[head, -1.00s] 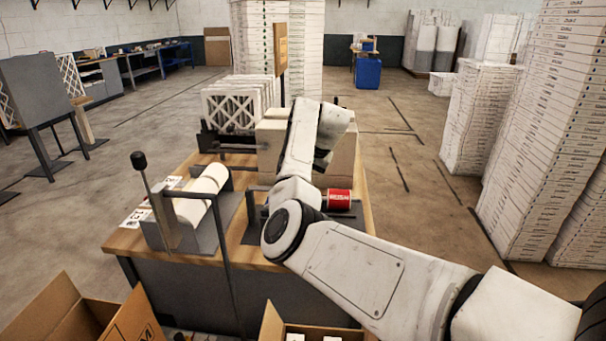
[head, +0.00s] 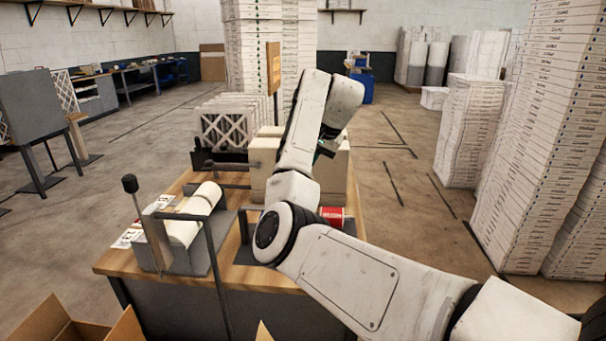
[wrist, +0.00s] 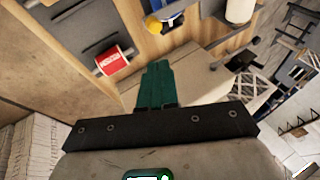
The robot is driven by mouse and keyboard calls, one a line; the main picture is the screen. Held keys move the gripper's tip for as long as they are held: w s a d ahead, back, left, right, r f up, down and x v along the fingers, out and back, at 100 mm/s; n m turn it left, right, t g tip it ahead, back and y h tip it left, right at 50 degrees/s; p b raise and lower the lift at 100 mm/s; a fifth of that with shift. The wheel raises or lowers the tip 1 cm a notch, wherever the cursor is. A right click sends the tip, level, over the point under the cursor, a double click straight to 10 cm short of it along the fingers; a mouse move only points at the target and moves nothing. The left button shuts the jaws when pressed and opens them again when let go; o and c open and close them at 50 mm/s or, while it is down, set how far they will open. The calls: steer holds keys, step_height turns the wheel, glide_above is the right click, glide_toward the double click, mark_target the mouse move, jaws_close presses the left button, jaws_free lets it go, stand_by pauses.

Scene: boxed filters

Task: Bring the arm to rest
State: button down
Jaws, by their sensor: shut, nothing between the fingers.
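My gripper shows in the wrist view (wrist: 160,82), its green fingers together with nothing between them. It points down over the workbench, above pale boxes. In the head view my arm reaches over the wooden bench (head: 110,265), and my raised forearm hides most of the gripper; only a bit of green shows at its right side. A red roll (head: 333,213) lies on a holder beside my elbow. It also shows in the wrist view (wrist: 111,60), apart from the fingers.
A paper roll stand (head: 185,225) with an upright lever is at the bench's left. Pale boxes (head: 262,180) and framed filters (head: 228,130) stand at the back. Tall white stacks (head: 545,140) rise on the right. Open cartons (head: 75,325) are in front. Floor between is clear.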

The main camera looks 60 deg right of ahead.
steer(key=shift+s+r, duration=0.2)
steer(key=shift+r, duration=0.1)
steer(key=s+a+f+n+g+h, duration=0.1)
steer(key=s+a+f+n+g, duration=0.2)
steer(key=a+f, duration=0.85)
steer(key=s+a+f+n, duration=0.35)
steer(key=a+f, duration=0.45)
steer(key=f, duration=0.6)
steer(key=s+a+f+n, duration=0.2)
steer(key=s+a+f, duration=0.1)
steer(key=s+a, duration=0.2)
steer(key=s+a+f+n+g+y, duration=0.1)
steer(key=s+a+f+n, duration=0.2)
steer(key=s+a, duration=0.3)
steer(key=s+a+f+n+y, duration=0.1)
steer(key=s+a+f+n, duration=0.2)
steer(key=s+a, duration=0.3)
steer(key=shift+s+a+f+b, duration=0.15)
steer(key=shift+a+f, duration=0.1)
steer(key=shift+a, duration=0.5)
steer(key=shift+a+f+b, duration=0.1)
steer(key=shift+a+f, duration=0.1)
steer(key=shift+a, duration=0.55)
steer(key=shift+s+a+f+b, duration=0.15)
steer(key=shift+a+f, duration=0.1)
steer(key=shift+a, duration=0.5)
